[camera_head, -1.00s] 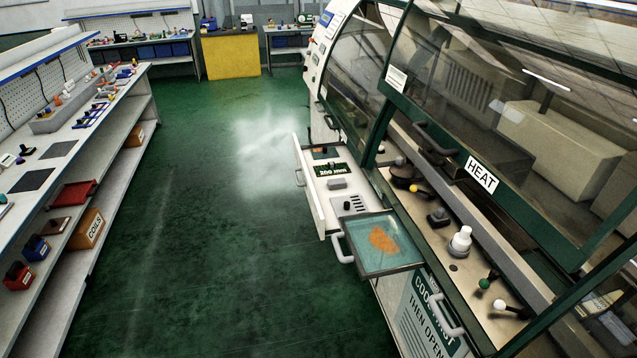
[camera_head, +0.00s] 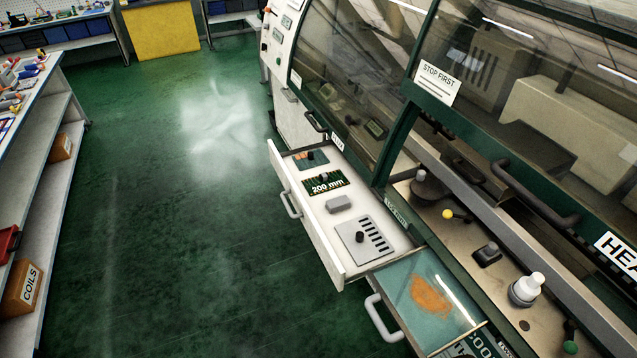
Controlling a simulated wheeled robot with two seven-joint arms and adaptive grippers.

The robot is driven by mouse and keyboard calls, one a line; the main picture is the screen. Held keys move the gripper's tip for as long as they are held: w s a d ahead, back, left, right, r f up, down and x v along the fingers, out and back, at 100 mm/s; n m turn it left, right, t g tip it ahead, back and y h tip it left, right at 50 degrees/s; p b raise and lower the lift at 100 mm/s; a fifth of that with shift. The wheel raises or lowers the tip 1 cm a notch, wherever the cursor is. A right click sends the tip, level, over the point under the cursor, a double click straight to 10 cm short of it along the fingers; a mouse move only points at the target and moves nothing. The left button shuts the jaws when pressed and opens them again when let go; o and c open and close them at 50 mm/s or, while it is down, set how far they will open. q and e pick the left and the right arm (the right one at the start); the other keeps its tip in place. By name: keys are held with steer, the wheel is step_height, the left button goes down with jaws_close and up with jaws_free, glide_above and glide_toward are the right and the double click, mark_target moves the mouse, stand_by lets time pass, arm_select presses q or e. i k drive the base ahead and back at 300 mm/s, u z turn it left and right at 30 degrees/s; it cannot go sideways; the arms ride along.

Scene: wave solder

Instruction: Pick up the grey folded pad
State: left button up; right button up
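A small grey block-like pad (camera_head: 339,204), which looks like the grey folded pad, lies in an open white drawer (camera_head: 304,230) at the front of the green machine. It lies between a green board marked 200 mm (camera_head: 326,184) and a grey slotted plate with a dark knob (camera_head: 367,241). The pad is fully visible from above. Neither of my grippers shows in the head view.
A second pulled-out tray with a teal surface and an orange patch (camera_head: 430,296) adjoins the drawer's near end. The machine's glass hoods (camera_head: 350,75) rise to the right. Green floor (camera_head: 190,250) is clear to the left. A shelf bench with a coils box (camera_head: 25,286) stands far left.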

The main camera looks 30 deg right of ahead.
mark_target(336, 204)
steer(key=i, duration=1)
steer(key=z, duration=1.5)
